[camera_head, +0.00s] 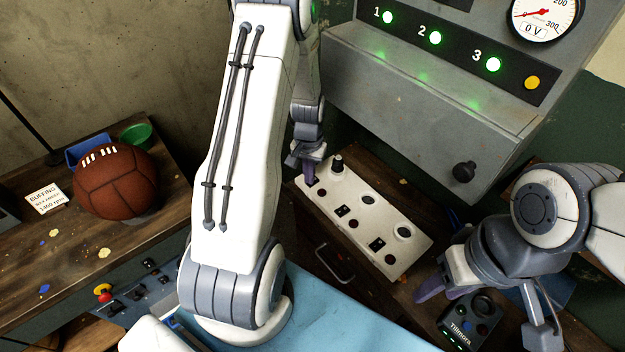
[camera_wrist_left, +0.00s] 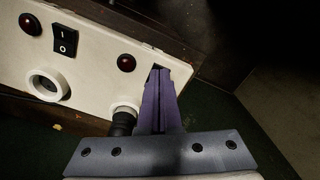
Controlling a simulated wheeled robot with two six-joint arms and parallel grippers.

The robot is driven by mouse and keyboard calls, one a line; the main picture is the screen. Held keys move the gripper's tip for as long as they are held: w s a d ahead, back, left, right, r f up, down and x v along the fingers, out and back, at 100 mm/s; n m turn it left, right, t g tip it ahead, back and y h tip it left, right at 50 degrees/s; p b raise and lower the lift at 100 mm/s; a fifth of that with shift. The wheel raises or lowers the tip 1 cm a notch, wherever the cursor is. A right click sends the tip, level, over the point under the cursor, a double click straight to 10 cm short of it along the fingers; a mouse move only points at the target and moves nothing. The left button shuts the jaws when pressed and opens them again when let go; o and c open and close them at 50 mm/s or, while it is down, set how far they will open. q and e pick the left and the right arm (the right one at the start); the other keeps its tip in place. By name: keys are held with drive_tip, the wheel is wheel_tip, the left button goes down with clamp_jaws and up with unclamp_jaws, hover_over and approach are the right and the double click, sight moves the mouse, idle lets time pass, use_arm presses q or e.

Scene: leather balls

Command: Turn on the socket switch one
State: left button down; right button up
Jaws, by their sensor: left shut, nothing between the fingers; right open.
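A white socket strip (camera_head: 428,243) lies at an angle on the wooden bench, with several round sockets, black rocker switches and dark red lamps. A black plug (camera_head: 337,163) sits in the socket at its far left end, and shows in the left wrist view (camera_wrist_left: 123,122). My left gripper (camera_head: 309,174) is shut and empty, its purple fingertips (camera_wrist_left: 158,75) at that end of the strip, over the first switch, which they mostly hide. I cannot tell whether they touch it. The middle rocker switch (camera_head: 340,211) is clear of the fingers. My right gripper (camera_head: 447,291) is open and empty at the right.
A grey cabinet (camera_head: 400,90) with lit green lamps numbered 1 to 3 and a dial (camera_head: 543,15) reading 0 V stands behind. A small dark device (camera_head: 470,318) lies near my right gripper. A brown leather ball (camera_head: 117,182) rests on the left bench.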

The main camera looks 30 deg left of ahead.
use_arm(q)
wheel_tip(320, 180, up, 7)
drive_tip(key=p, duration=0.5)
drive_tip(key=shift+p, duration=0.3)
drive_tip(key=s+d+r+m+t, duration=0.3)
drive_tip(key=s+d+r, duration=0.6)
drive_tip(key=d+r, duration=0.45)
drive_tip(key=s+d+r+m+g+h+b, duration=0.1)
drive_tip(key=s+d+m+g+b, duration=0.2)
drive_tip(key=s+d, duration=0.9)
drive_tip(key=s+m+b, duration=0.1)
drive_tip(key=m, duration=0.2)
drive_tip(key=shift+d+r, duration=0.3)
drive_tip(key=shift+d, duration=0.05)
